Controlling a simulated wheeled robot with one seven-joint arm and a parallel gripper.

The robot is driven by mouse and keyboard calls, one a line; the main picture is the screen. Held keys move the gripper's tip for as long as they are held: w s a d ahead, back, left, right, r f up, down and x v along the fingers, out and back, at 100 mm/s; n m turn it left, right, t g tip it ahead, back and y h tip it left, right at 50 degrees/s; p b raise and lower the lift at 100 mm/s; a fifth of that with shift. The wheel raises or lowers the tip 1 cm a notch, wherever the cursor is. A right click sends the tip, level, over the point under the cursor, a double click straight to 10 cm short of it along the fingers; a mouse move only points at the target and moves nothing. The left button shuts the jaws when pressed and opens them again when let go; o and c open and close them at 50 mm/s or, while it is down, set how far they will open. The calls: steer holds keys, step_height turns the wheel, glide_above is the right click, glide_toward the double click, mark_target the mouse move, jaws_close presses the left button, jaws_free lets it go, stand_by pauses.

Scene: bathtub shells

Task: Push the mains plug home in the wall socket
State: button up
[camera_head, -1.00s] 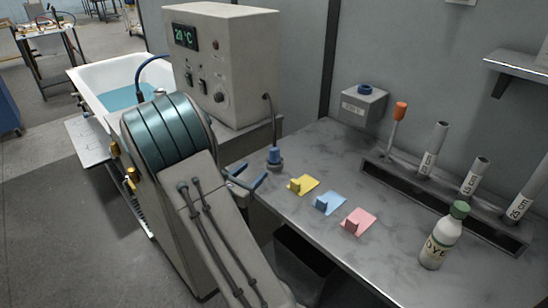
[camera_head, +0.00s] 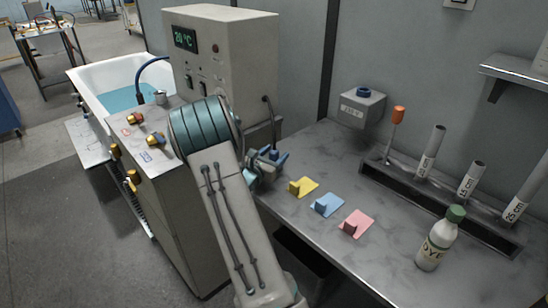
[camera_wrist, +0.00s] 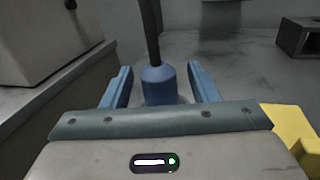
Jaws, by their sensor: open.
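The blue mains plug (camera_wrist: 158,84) stands upright on the bench with a dark cable rising from its top. In the wrist view it is between the two blue fingers of my gripper (camera_wrist: 163,86), with a gap on each side. My gripper is open and not closed on it. In the head view my gripper (camera_head: 268,161) is at the bench's left end, around the plug, which is partly hidden there. The wall socket (camera_head: 362,107) is a grey box with a blue round inlet on top, fixed to the wall behind the bench.
Yellow (camera_head: 303,187), blue (camera_head: 326,204) and pink (camera_head: 356,222) tabs lie on the bench (camera_head: 310,155) right of my gripper. A grey cabinet (camera_head: 240,60) with a display stands behind it. A dye bottle (camera_head: 440,240) and a tube rack (camera_head: 430,205) stand to the right.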

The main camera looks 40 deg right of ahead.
steer(key=shift+c, duration=0.2)
steer(key=c, duration=1)
steer(key=shift+r, duration=0.1)
